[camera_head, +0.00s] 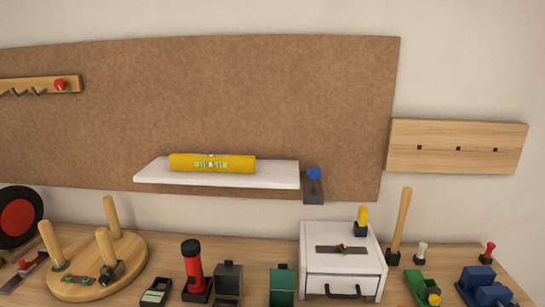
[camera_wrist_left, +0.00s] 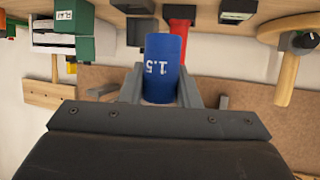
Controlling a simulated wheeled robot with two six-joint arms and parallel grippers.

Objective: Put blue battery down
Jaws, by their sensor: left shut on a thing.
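The blue battery (camera_wrist_left: 165,58), a cylinder marked "1.5" in white, shows in the left wrist view. The marking looks upside down there. My left gripper (camera_wrist_left: 162,88) is shut on it, with one grey finger on each side, and the battery sticks out beyond the fingers. The battery's lower end is hidden behind the gripper body. Neither gripper shows in the head view. My right gripper is in no view.
The wooden worktop (camera_head: 265,251) holds a round pegged board (camera_head: 75,279), a red and black torch (camera_head: 193,267), a dark box (camera_head: 228,278), a green box (camera_head: 283,287) and a white drawer unit (camera_head: 342,287). A white shelf (camera_head: 275,178) bears a yellow level (camera_head: 212,164).

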